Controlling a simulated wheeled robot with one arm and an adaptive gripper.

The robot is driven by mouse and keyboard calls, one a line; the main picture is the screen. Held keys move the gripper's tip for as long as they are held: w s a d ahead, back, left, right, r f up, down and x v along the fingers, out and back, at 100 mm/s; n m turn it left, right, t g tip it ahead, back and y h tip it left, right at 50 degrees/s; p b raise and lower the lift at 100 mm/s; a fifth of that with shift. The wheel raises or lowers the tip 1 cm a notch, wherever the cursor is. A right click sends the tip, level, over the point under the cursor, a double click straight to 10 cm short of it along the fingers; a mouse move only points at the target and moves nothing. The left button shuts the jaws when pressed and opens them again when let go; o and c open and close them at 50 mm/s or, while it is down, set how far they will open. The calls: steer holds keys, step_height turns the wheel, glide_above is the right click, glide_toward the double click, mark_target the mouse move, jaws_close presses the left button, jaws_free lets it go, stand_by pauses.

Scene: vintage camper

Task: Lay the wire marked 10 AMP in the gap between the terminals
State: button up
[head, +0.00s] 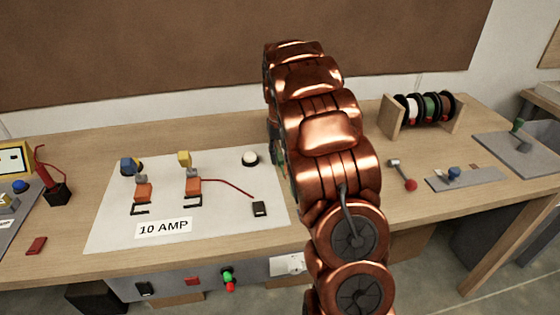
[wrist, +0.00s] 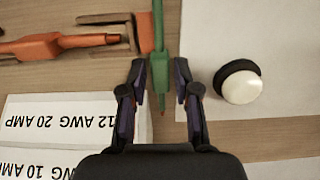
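The two terminals, an orange block under a blue top (head: 143,191) and one under a yellow top (head: 193,187), stand apart on the pale mat (head: 110,228), with a bare gap between them. A 10 AMP card (head: 164,227) lies in front. In the wrist view, a green wire piece (wrist: 158,40) lies lengthwise between the open fingers of my gripper (wrist: 161,75), with space on both sides. An orange piece (wrist: 35,47) lies to the left. Upside-down labels read 12 AWG 20 AMP (wrist: 75,118) and AWG 10 AMP (wrist: 30,168); which piece each marks is unclear. My arm hides this spot in the head view.
A white dome button (wrist: 240,84) sits right of my gripper; it also shows in the head view (head: 250,157). A thin red lead runs from the right terminal towards a small black box (head: 259,208). A spool rack (head: 392,117) stands at the back right.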

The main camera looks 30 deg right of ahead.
jaws_close()
